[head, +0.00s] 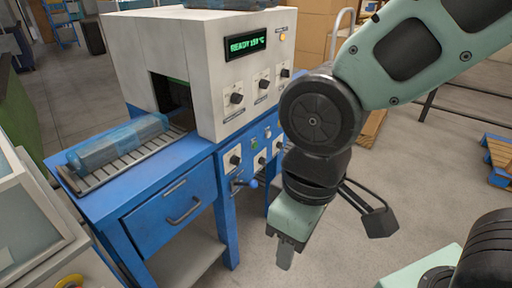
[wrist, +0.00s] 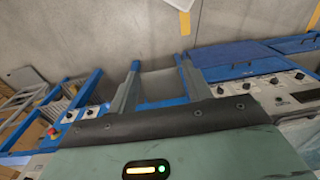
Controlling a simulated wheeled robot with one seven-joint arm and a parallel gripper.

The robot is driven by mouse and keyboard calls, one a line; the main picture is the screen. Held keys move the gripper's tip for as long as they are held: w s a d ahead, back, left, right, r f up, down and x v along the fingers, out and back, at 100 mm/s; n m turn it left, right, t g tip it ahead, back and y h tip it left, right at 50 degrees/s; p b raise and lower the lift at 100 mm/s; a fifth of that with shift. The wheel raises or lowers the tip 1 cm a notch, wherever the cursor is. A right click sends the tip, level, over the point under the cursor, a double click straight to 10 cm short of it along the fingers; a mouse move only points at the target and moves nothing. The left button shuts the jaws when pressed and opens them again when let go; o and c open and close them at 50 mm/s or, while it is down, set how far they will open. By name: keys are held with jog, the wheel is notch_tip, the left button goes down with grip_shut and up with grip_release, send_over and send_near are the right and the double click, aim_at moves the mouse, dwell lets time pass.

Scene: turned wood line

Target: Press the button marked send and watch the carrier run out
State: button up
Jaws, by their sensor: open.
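My gripper (head: 285,258) points down in front of the blue bench, apart from it, with nothing between its fingers. In the wrist view its two fingers (wrist: 160,68) stand apart. A white machine (head: 180,45) with a green display reading about "READY 150 °C" stands on the bench. Below its upper knobs, a control panel (head: 245,150) on the bench front carries knobs and small green and blue parts. I cannot read the word send on any of them. My arm hides part of the panel's right side. I cannot identify the carrier with certainty.
A blue wrapped bundle (head: 118,143) lies on a roller tray (head: 95,182) before the machine's dark opening. The bench has a drawer (head: 172,212) and a protruding blue-knobbed lever (head: 252,183). A red button (wrist: 53,131) shows at left in the wrist view. Open floor (head: 400,150) lies right.

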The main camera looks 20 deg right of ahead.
grip_shut()
dwell(1.5)
